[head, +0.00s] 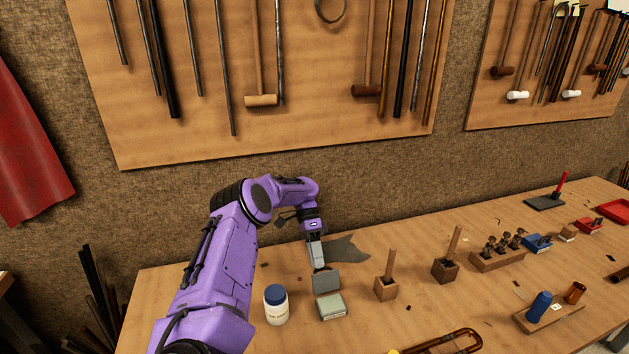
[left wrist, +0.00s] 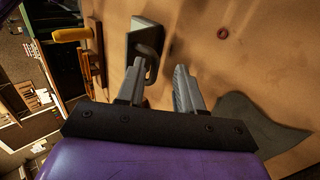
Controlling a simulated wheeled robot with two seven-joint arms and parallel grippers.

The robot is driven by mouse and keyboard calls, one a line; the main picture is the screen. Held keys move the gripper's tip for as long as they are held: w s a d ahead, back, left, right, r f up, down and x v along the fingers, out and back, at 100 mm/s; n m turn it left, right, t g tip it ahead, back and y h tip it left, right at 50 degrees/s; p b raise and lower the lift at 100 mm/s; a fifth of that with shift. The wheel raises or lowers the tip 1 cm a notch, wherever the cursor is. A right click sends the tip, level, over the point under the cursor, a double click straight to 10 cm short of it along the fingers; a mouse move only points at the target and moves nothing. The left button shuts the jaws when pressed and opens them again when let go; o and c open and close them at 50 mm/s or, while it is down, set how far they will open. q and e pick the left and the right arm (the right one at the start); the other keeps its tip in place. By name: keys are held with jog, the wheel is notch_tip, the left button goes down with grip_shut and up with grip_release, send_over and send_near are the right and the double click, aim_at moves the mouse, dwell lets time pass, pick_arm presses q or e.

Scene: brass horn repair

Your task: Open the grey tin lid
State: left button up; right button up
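The grey tin (head: 332,307) sits on the bench in the head view. Its lid (head: 326,282) stands raised at the tin's back edge, so the tin is open. My left gripper (head: 318,263) points down just behind the raised lid. In the left wrist view my left gripper (left wrist: 158,88) has its fingers apart with nothing clamped between them. A grey panel with a dark loop (left wrist: 147,40), apparently the lid, is just beyond the fingertips; I cannot tell whether they touch. My right gripper is not in view.
A white jar with a blue cap (head: 276,305) stands close left of the tin. Wooden blocks with upright sticks (head: 386,287) stand to its right. A flat grey sheet (head: 348,250) lies behind the gripper.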

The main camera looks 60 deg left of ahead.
pick_arm(q)
jog(key=s+d+r+p, duration=0.2)
jog(key=s+d+r, duration=0.6)
jog(key=d+r, duration=0.3)
jog(key=shift+s+r+p, duration=0.2)
jog(key=shift+s+p, duration=0.15)
jog(key=shift+s, duration=0.05)
jog(key=shift+d, duration=0.1)
